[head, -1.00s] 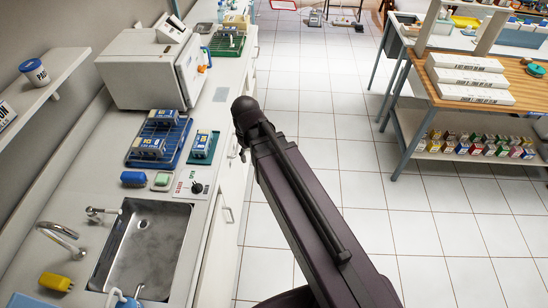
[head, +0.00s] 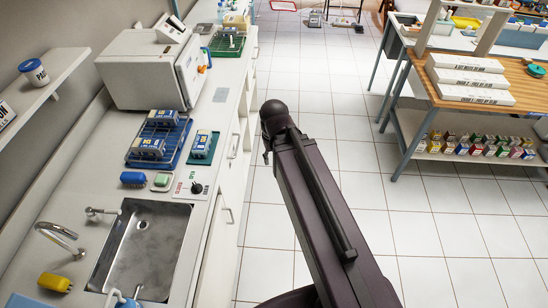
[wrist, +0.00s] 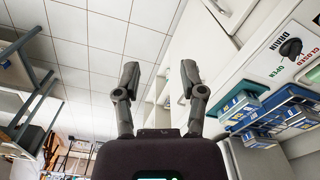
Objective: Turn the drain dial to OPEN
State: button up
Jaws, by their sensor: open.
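The drain dial (head: 196,188) is a small black knob on a white plate on the counter, just right of the sink's back corner. It also shows at the upper right of the wrist view (wrist: 291,48), where the plate reads DRAIN, CLOSED in red and OPEN in green. The knob's exact pointing is too small to tell. My gripper (wrist: 158,78) is open and empty, its two fingers spread apart over the floor and cabinet fronts. It is apart from the dial, which lies to its right in the wrist view. In the head view my arm hides the gripper.
The steel sink (head: 145,255) lies in front of the dial. A blue tray (head: 176,158) with blue boxes, a green tray (head: 204,158) and a green-topped block (head: 162,181) sit close to it. A white sterilizer (head: 150,68) stands behind.

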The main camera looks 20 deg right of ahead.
jog(key=shift+a, duration=0.1)
dwell(0.3)
jog(key=r+n+p, duration=0.1)
jog(key=n, duration=0.3)
send_over(196, 185)
jog(key=shift+a+r, duration=0.1)
jog(key=shift+f, duration=0.2)
notch_tip(196, 185, down, 13)
jog(key=b, duration=1.3)
jog(key=shift+f+b, duration=0.2)
jog(key=shift+b, duration=0.1)
grip_shut()
